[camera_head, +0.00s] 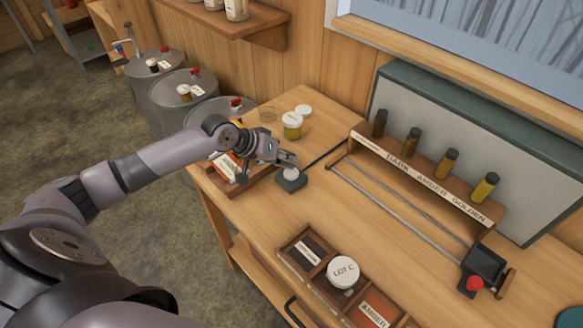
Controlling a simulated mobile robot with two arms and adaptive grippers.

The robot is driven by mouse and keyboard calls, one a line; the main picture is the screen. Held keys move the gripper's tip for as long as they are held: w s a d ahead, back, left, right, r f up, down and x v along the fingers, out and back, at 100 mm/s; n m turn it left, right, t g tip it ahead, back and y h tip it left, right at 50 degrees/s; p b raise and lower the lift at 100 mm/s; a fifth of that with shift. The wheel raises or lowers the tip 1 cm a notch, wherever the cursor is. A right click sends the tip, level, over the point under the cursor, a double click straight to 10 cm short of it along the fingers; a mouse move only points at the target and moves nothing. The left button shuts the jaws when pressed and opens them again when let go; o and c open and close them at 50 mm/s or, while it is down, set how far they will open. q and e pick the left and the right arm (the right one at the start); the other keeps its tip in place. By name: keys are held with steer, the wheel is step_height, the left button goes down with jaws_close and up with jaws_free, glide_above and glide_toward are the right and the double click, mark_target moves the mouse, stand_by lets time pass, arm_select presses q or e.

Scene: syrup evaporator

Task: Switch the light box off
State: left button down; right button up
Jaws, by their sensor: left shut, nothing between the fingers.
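The light box (515,195) stands at the back right of the bench, a pale panel in a green frame. Its panel looks dull grey, with no visible glow. A small dark switch box (292,183) with a round white button (291,173) sits on the bench; a dark cable runs from it toward the light box. My left gripper (288,161) is shut and empty, with its fingertips at the far edge of the button. I cannot tell whether they touch it. My right gripper is out of view.
A rack of bottles labelled DARK AMBER GOLDEN (415,172) stands before the light box, with a rail (400,212) in front. A yellow jar (292,126) stands behind my gripper. A divided tray (315,277) with a LOT C lid (342,271) lies at the front. Bench right of the switch is clear.

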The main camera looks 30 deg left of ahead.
arm_select(q)
steer(key=shift+r, duration=0.15)
step_height(320, 180, up, 6)
steer(key=p, duration=0.5)
steer(key=shift+p, duration=0.4)
